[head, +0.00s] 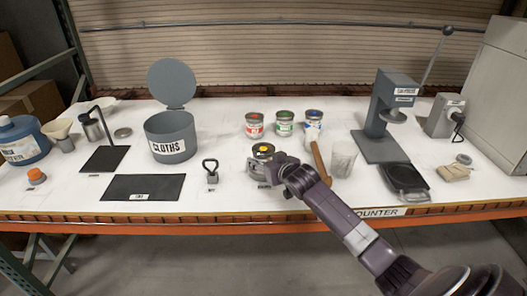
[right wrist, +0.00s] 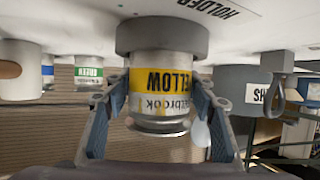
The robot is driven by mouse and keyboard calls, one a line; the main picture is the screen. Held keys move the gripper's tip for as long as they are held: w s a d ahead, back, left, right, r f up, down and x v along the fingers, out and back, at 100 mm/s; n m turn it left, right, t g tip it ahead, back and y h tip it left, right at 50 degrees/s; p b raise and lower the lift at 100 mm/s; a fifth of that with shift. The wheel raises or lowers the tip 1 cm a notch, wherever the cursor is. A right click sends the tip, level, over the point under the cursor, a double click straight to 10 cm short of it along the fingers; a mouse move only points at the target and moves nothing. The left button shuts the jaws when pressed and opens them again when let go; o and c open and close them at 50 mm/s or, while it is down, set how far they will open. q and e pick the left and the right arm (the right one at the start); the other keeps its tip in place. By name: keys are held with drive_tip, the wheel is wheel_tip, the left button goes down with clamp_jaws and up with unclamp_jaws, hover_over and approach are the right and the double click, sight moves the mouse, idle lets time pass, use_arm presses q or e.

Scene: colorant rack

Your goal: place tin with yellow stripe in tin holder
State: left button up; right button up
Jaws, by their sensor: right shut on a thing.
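The tin with the yellow stripe (right wrist: 160,82) appears upside down in the right wrist view, with "YELLOW" on its band. In the head view its lid with a yellow spot (head: 263,149) shows just beyond my right gripper (head: 271,174). My right gripper, also in the right wrist view (right wrist: 160,105), is shut on the tin, one finger on each side. The tin's base meets the round grey tin holder (right wrist: 162,37) and looks set into it; the inside of the holder is hidden. My left gripper is out of view.
Red (head: 254,126), green (head: 285,124) and blue (head: 314,119) tins stand behind. A wooden-handled tool (head: 320,160) and a clear cup (head: 343,158) are close on the right. A weight with a ring handle (head: 211,173) and a grey cloths bin (head: 171,136) are on the left.

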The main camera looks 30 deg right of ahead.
drive_tip(key=shift+f, duration=0.3)
drive_tip(key=shift+f, duration=0.15)
drive_tip(key=o, duration=1.4)
drive_tip(key=b+v, duration=0.1)
drive_tip(key=v, duration=1.1)
